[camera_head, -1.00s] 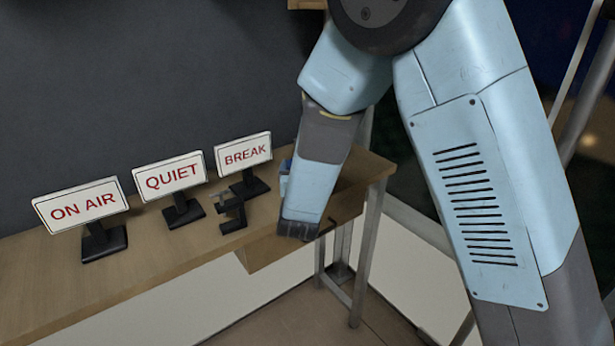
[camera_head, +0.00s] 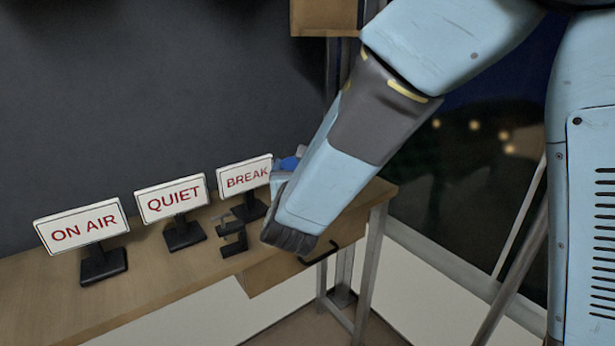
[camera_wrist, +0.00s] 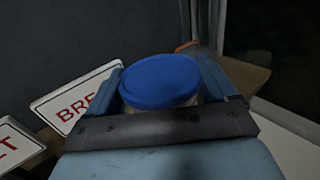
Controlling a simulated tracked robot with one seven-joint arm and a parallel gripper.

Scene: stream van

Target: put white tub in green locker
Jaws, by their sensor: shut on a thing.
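My gripper (camera_wrist: 162,88) is shut on a tub with a blue lid (camera_wrist: 160,80), seen in the wrist view between the two blue fingers. Only a thin pale strip of the tub's side shows under the lid. In the head view my forearm hides most of the tub; a bit of blue (camera_head: 288,163) shows behind my wrist, beside the BREAK sign. The gripper is over the right end of the wooden desk. No green locker is in view.
The desk (camera_head: 150,285) bears the ON AIR sign (camera_head: 82,224), the QUIET sign (camera_head: 171,198), the BREAK sign (camera_head: 244,175) and a black clamp (camera_head: 230,235). A drawer with a dark handle (camera_head: 320,254) is at the right. A wooden box (camera_head: 323,16) hangs above.

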